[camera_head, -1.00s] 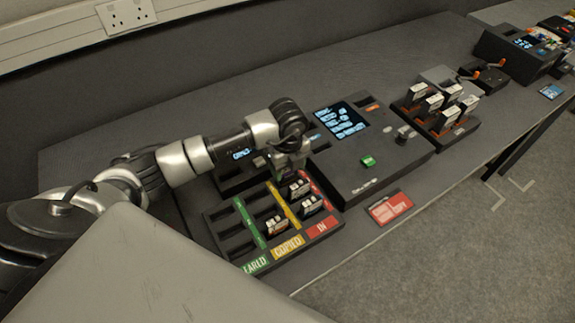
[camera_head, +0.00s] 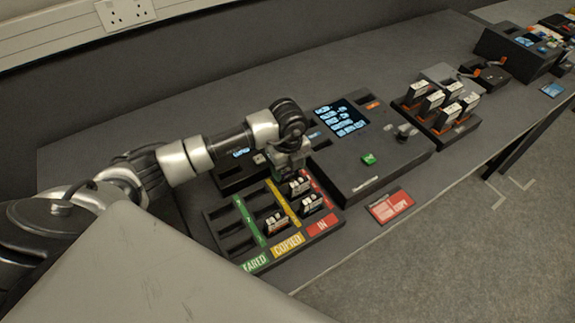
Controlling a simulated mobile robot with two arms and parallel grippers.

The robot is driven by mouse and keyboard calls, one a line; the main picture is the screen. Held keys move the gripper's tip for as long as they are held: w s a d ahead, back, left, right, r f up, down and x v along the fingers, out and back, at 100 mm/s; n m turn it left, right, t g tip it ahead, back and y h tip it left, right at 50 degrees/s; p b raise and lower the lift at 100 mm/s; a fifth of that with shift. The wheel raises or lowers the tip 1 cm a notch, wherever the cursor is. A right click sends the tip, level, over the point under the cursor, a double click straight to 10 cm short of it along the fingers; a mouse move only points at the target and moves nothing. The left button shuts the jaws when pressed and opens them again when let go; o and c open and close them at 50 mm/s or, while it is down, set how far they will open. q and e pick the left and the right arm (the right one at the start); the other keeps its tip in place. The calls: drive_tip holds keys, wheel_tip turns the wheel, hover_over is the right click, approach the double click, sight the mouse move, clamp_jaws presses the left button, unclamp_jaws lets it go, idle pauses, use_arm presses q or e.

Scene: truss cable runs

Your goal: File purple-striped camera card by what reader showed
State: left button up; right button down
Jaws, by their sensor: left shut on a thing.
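My left gripper (camera_head: 290,168) is shut and points down over the far end of the sorting tray (camera_head: 236,242), near the top of its IN column. What it grips is mostly hidden by the fingers; it seems to be a camera card, and I cannot make out a purple stripe. The tray has a green CLEARED label (camera_head: 256,264), a yellow COPIED label (camera_head: 288,244) and a red IN label (camera_head: 322,226). One card (camera_head: 275,221) stands in the COPIED column and two cards (camera_head: 300,186) stand in the IN column. The reader (camera_head: 375,188) has a lit screen (camera_head: 341,118). My right gripper is out of view.
A rack of several cards (camera_head: 465,129) stands right of the reader. A red-and-white COPY card (camera_head: 391,206) lies at the table's front edge. A dark device with a small lit display (camera_head: 240,153) sits behind the tray. The CLEARED slots look empty.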

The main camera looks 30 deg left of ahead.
use_arm(q)
drive_tip(key=shift+f+b, duration=0.5)
drive_tip(key=shift+f, duration=0.2)
idle(0.8)
drive_tip(key=o, duration=1.2)
drive_tip(key=shift+r, duration=0.1)
wheel_tip(320, 180, up, 7)
drive_tip(key=p, duration=0.6)
drive_tip(key=shift+r, duration=0.2)
drive_tip(key=shift+f, duration=0.1)
idle(0.3)
